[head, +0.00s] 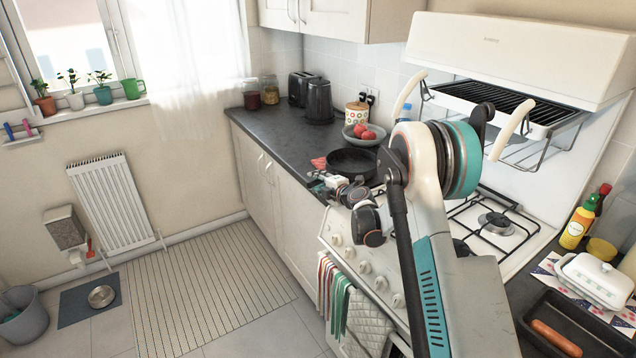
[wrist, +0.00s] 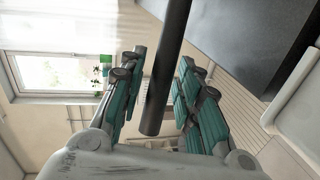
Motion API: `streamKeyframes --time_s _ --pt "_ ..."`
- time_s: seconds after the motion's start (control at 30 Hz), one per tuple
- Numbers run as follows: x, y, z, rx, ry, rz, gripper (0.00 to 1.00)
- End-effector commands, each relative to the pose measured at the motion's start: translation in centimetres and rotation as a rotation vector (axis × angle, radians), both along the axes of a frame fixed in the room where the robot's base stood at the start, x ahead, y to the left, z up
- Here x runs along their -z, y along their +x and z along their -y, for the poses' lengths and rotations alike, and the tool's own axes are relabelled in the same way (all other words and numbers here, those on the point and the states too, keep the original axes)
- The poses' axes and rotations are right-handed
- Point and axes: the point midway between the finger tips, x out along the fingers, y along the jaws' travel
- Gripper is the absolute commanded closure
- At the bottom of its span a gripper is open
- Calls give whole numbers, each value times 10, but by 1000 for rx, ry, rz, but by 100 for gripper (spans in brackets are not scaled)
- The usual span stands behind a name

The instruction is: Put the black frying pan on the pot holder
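The black frying pan (head: 352,164) lies on the dark counter between the fruit bowl and the stove in the head view. My gripper (head: 320,184) is at the counter's front edge, just left of and in front of the pan. In the wrist view a dark bar, seemingly the pan's handle (wrist: 167,75), runs between the two teal fingers of my gripper (wrist: 160,82). Narrow gaps show beside the handle, so the fingers look open around it. A small red patch (head: 319,163) lies on the counter left of the pan; I cannot tell whether it is the pot holder.
A bowl of red fruit (head: 362,135) stands behind the pan. A kettle (head: 319,102) and toaster (head: 300,88) are farther back. The gas stove (head: 497,225) is to the right. Towels (head: 333,290) hang on its front. The counter left of the bowl is clear.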

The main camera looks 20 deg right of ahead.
Motion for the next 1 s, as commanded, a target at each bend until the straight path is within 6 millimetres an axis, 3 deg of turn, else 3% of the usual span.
streamKeyframes --time_s 0.37,0.47,1.0 --pt "-3 0 0 0 0 0 62" --pt "-5 -8 3 1 0 0 62" --pt "-27 -99 32 1 0 0 62"
